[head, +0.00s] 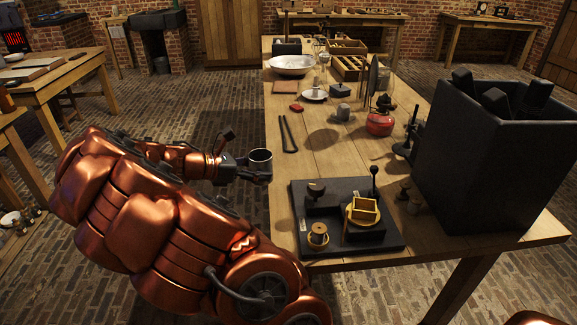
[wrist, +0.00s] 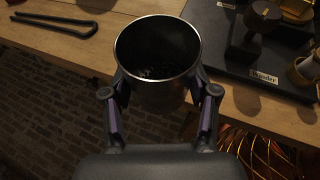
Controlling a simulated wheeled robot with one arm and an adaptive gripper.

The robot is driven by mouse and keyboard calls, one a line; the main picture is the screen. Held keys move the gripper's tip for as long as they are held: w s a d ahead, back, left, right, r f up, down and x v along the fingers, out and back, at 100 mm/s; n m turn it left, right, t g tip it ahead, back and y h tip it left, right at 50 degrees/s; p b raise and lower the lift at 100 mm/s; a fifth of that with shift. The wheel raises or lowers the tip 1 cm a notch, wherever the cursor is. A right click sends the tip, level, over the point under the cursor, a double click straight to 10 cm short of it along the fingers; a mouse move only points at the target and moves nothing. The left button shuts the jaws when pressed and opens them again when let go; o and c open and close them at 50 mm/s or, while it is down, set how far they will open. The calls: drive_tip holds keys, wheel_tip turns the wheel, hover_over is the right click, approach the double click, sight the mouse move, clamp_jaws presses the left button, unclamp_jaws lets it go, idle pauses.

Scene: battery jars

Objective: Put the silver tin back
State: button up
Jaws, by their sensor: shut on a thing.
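The silver tin (head: 260,160) is an open-topped metal cup with a dark inside. My gripper (head: 252,174) is shut on it and holds it upright, just off the left edge of the wooden table (head: 310,148) in the head view. In the wrist view the tin (wrist: 158,50) sits between the two fingers of my gripper (wrist: 160,95), one on each side. The tin's inside is too dark to make out fully.
A dark board (head: 335,245) with brass parts lies at the table's near end. Black tongs (head: 288,135) lie close to the left edge. A large black box (head: 480,160) stands at the right. A red pot (head: 380,124) and a white bowl (head: 291,65) stand farther back.

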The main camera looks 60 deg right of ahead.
hover_over(287, 170)
drive_tip(key=shift+f, duration=2.35)
drive_tip(key=shift+f, duration=0.1)
drive_tip(key=o, duration=1.2)
